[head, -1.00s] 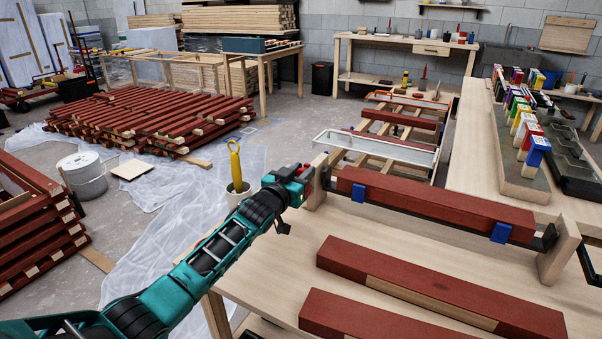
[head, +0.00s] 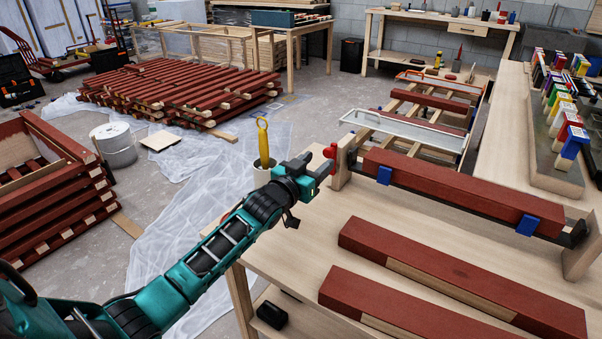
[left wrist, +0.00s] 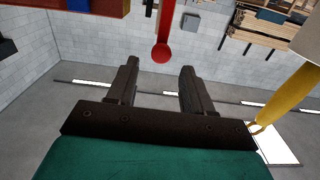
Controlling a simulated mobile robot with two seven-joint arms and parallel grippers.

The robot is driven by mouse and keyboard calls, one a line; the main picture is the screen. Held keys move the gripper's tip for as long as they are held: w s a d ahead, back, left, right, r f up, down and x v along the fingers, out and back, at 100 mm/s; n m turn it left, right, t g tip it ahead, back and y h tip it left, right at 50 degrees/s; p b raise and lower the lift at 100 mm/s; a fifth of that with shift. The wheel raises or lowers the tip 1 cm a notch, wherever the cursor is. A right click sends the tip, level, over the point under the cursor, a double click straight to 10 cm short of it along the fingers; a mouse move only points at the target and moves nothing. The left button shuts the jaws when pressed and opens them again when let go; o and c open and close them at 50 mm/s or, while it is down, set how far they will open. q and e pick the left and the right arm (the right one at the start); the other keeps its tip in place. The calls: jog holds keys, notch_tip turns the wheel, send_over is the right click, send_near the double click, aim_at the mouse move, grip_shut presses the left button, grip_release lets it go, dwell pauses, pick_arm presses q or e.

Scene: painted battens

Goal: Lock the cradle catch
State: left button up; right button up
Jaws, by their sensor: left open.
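The cradle (head: 553,235) is a dark bar with blue clips between two pale wooden uprights, and a red-painted batten (head: 450,190) lies in it. The red catch (head: 330,151) is at the cradle's left end, by the upright. In the left wrist view the catch shows as a red lever with a round knob (left wrist: 162,53). My left gripper (head: 322,167) is just left of the catch. Its fingers (left wrist: 157,75) are apart and empty, with the knob beyond the tips and between them in the picture. My right gripper is not in view.
Two part-painted battens (head: 430,265) (head: 400,312) lie on the bench (head: 330,225) in front of the cradle. A yellow-handled tool (head: 263,138) stands in a pot left of my gripper. Brushes (head: 565,115) stand at right. Floor left of the bench is partly plastic-covered.

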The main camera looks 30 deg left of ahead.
pick_arm(q)
jog(key=s, duration=0.6)
jog(key=shift+s+a+p, duration=0.2)
jog(key=shift+s+p, duration=0.05)
jog(key=shift+p, duration=0.1)
jog(key=s+d+f+g, duration=0.2)
jog(key=s+f, duration=0.1)
jog(key=s, duration=0.1)
jog(key=s+d+f+g, duration=0.2)
jog(key=s+f, duration=0.1)
jog(key=s, duration=0.1)
jog(key=s+d+f+g, duration=0.2)
jog(key=s+f, duration=0.1)
jog(key=s, duration=0.2)
jog(key=shift+f+g+y, duration=0.25)
jog(key=shift+g+y, duration=0.15)
jog(key=s+d+f+m+g, duration=0.1)
jog(key=s+d+g, duration=0.2)
jog(key=s+g, duration=1.1)
jog(key=w+d+f+t+h+p, duration=0.1)
jog(key=w+d+f+t+p, duration=0.1)
jog(key=f+t, duration=0.5)
jog(key=d+t, duration=0.1)
jog(key=t, duration=0.5)
jog(key=shift+m+t+h+p, duration=0.3)
jog(key=shift+p, duration=0.05)
